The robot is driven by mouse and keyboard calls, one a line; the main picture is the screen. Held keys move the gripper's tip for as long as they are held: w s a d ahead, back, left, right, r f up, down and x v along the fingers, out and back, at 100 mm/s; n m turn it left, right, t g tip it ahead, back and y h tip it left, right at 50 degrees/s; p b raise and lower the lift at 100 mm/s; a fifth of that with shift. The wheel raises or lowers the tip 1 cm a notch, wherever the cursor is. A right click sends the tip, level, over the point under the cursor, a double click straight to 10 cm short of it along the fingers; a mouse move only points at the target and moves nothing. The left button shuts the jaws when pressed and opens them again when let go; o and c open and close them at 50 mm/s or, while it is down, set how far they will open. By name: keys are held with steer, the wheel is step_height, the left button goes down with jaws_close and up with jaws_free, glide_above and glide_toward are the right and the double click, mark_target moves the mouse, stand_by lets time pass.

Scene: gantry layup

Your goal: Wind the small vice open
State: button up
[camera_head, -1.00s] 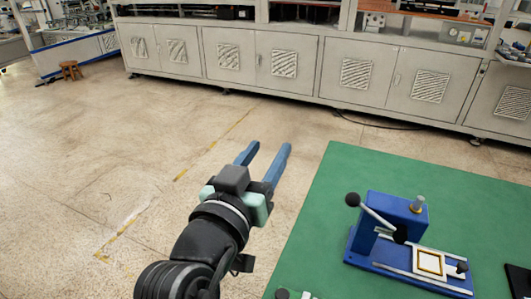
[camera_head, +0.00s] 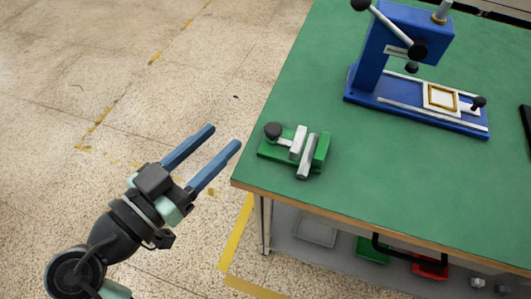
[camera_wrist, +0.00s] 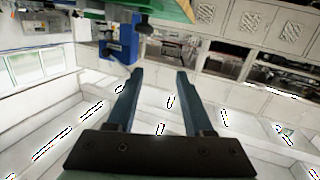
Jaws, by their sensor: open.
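The small vice (camera_head: 294,150) is green with pale metal jaws and a black knob (camera_head: 272,130) at its left end. It sits on the green table top (camera_head: 400,185) near the front left corner. A metal bar stands at a slant across its right part; I cannot tell whether the jaws touch. My gripper (camera_head: 226,136) has two blue fingers, open and empty. It is left of the table edge, over the floor in the head view, apart from the vice. The wrist view shows the open fingers (camera_wrist: 160,74) with nothing between them; the vice is not seen there.
A blue lever press (camera_head: 385,55) stands on the table behind the vice, with a ball-ended lever. It also shows in the wrist view (camera_wrist: 118,40). Under the table a shelf (camera_head: 300,250) holds green and red items. The floor (camera_head: 90,190) to the left is clear.

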steer(key=m+h+b, duration=0.2)
glide_toward(267, 134)
steer(key=x, duration=0.9)
steer(key=shift+w+d+b, duration=0.25)
steer(key=shift+w+b, duration=0.05)
steer(key=shift+b, duration=0.1)
steer(key=shift+c, duration=0.4)
jaws_close()
